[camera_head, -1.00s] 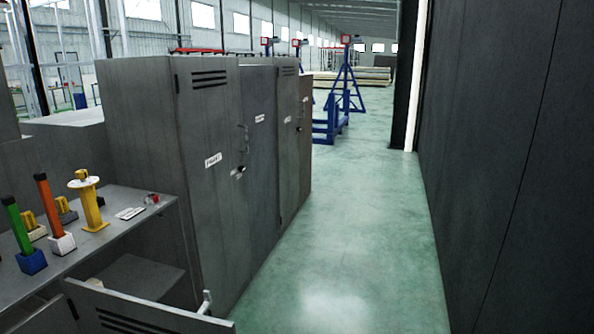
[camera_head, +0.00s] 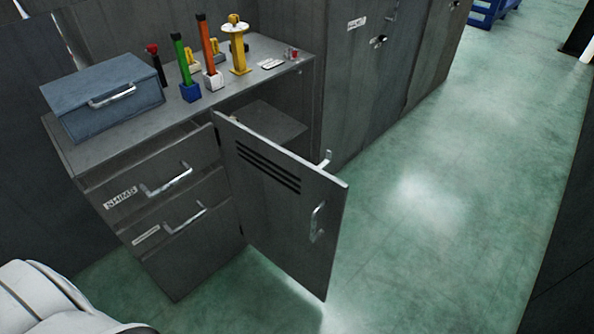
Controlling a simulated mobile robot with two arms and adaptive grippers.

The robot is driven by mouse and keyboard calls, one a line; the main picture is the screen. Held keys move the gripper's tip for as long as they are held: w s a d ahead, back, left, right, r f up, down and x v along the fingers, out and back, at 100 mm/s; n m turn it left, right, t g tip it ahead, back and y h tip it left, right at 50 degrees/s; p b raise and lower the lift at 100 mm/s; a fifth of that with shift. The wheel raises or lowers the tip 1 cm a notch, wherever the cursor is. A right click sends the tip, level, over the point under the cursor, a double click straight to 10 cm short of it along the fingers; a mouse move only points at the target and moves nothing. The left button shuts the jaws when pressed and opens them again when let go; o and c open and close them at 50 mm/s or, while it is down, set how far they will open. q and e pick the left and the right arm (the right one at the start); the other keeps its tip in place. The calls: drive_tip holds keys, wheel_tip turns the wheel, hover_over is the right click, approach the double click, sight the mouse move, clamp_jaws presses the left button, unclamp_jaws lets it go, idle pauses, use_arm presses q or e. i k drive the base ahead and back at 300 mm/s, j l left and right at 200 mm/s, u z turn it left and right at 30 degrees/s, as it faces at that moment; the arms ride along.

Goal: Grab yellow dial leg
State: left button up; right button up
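The yellow dial leg (camera_head: 238,49) stands upright on the back part of the grey workbench top. It has a round pale disc near its top and a yellow knob above it. Orange (camera_head: 208,52) and green (camera_head: 184,66) upright sticks in small block bases stand to its left. Neither of my grippers shows in the head view. A white part of my own body is at the bottom left corner.
A blue-grey toolbox (camera_head: 104,97) sits on the left of the bench (camera_head: 113,150). The cabinet door (camera_head: 275,200) below hangs open, jutting into the aisle. Tall grey lockers (camera_head: 362,75) stand behind. Green floor (camera_head: 430,200) is clear at right.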

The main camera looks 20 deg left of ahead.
sight(236, 37)
drive_tip(key=i+j+u, duration=0.15)
drive_tip(key=u, duration=0.25)
drive_tip(key=i+j+u, duration=0.15)
drive_tip(key=u, duration=0.25)
